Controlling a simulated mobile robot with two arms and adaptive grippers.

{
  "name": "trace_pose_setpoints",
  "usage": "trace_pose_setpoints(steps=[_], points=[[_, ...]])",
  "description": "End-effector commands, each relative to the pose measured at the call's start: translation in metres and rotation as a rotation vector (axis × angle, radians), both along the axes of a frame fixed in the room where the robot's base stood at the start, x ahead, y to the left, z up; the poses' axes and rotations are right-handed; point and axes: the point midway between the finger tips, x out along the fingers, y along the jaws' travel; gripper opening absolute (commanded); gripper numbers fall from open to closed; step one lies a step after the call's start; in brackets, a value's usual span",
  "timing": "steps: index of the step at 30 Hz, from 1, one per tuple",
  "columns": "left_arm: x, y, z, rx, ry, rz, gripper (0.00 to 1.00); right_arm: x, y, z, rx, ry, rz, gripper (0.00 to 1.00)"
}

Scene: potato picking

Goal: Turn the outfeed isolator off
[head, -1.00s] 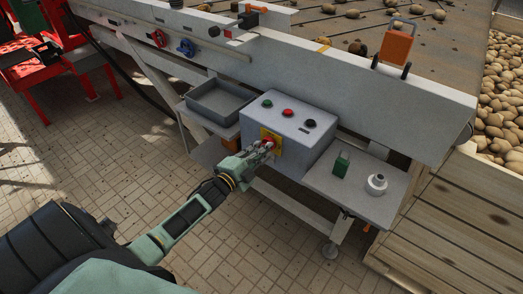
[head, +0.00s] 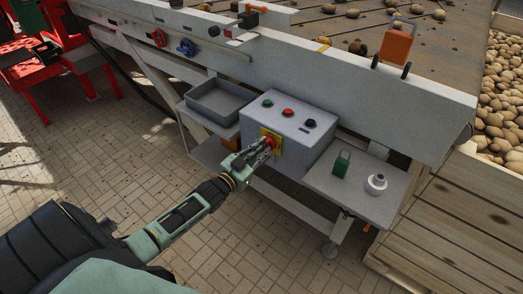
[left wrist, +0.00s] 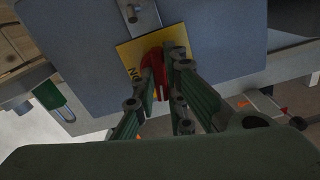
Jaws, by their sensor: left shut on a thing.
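The outfeed isolator is a red rotary handle (head: 268,142) on a yellow plate (head: 277,151), on the front of a grey control box (head: 308,137). In the left wrist view the red handle (left wrist: 153,74) stands between the fingers, in front of the yellow plate (left wrist: 133,50) with the word ON in sight. My left gripper (head: 266,149) is shut on the handle; its fingers hide part of it. The handle's exact angle is hard to read. My right gripper is in neither view.
On the box top are green, red and black buttons (head: 288,112). A grey tray (head: 217,104) stands to the left. A green padlock (head: 341,165) and a white round part (head: 376,183) lie on the shelf (head: 350,198) at right. The paved floor in front is clear.

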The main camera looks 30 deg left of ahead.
Motion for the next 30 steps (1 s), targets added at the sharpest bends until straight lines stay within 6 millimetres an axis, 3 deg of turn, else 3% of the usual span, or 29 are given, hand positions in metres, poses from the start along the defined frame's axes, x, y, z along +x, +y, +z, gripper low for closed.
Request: trace_pose_setpoints(steps=[12,29,30], points=[[-0.0006,-0.0006,-0.0016,-0.199,0.019,-0.001,0.00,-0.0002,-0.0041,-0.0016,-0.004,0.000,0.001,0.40],[-0.0005,-0.0006,-0.0015,-0.233,0.021,0.000,0.00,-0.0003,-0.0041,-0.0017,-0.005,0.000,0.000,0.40],[-0.0005,-0.0006,-0.0015,-0.233,0.021,0.000,0.12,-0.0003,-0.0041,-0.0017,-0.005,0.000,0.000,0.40]])
